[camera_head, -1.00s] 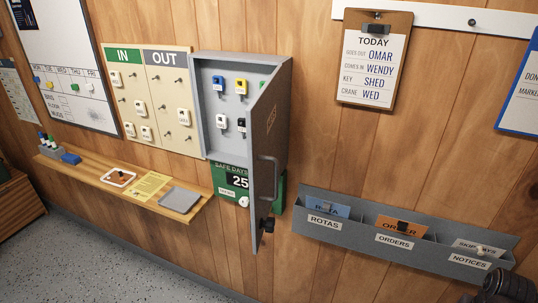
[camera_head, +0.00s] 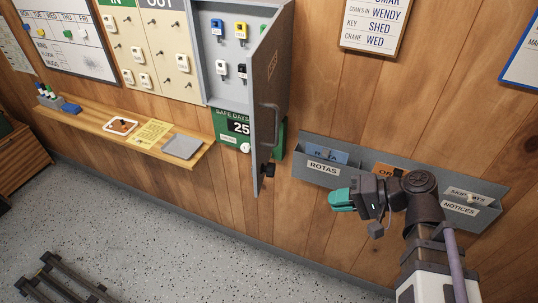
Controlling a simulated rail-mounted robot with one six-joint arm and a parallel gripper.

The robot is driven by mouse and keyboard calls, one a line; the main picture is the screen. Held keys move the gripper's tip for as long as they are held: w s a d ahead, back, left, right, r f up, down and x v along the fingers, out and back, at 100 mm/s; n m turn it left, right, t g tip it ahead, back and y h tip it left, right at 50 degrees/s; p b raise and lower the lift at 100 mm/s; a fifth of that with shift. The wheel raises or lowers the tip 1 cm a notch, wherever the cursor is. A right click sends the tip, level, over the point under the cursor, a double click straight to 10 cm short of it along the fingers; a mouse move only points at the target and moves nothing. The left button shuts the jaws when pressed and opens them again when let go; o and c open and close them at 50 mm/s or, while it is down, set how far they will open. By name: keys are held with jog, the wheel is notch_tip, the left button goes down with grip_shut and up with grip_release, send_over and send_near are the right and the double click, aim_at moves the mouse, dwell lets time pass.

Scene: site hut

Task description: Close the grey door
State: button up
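The grey door (camera_head: 270,93) belongs to a grey wall cabinet (camera_head: 207,55) and stands wide open, swung out from the wall on its right side. It has a bar handle (camera_head: 274,122) and a dark knob or latch at its lower corner. Inside the cabinet hang several keys with coloured tags. My gripper (camera_head: 343,199), with teal fingertips, is to the right of and below the door, in front of the grey wall pockets and apart from the door. I cannot tell whether its fingers are apart. It appears to hold nothing.
A grey pocket rack (camera_head: 319,172) is on the wall behind my gripper. A wooden shelf (camera_head: 119,136) with a tray, notepad and grey box runs left below the cabinet. A green safe-days sign (camera_head: 229,128) hangs under it. The floor in front is clear apart from rails at lower left.

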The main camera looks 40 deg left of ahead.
aim_at(258, 162)
jog(key=r+g+y, duration=0.1)
jog(key=r, duration=0.1)
jog(key=a+r+g+y, duration=0.1)
jog(key=r+y, duration=0.1)
jog(key=r, duration=0.1)
jog(key=a+r+y, duration=0.1)
jog(key=r+y, duration=0.1)
jog(key=r, duration=0.1)
jog(key=shift+s+a+r+n+g, duration=0.1)
jog(key=shift+s+a+n+g, duration=0.1)
jog(key=shift+s+n+g, duration=0.15)
grip_shut()
jog(key=x, duration=1.4)
jog(key=shift+w, duration=0.1)
jog(key=shift+a, duration=0.1)
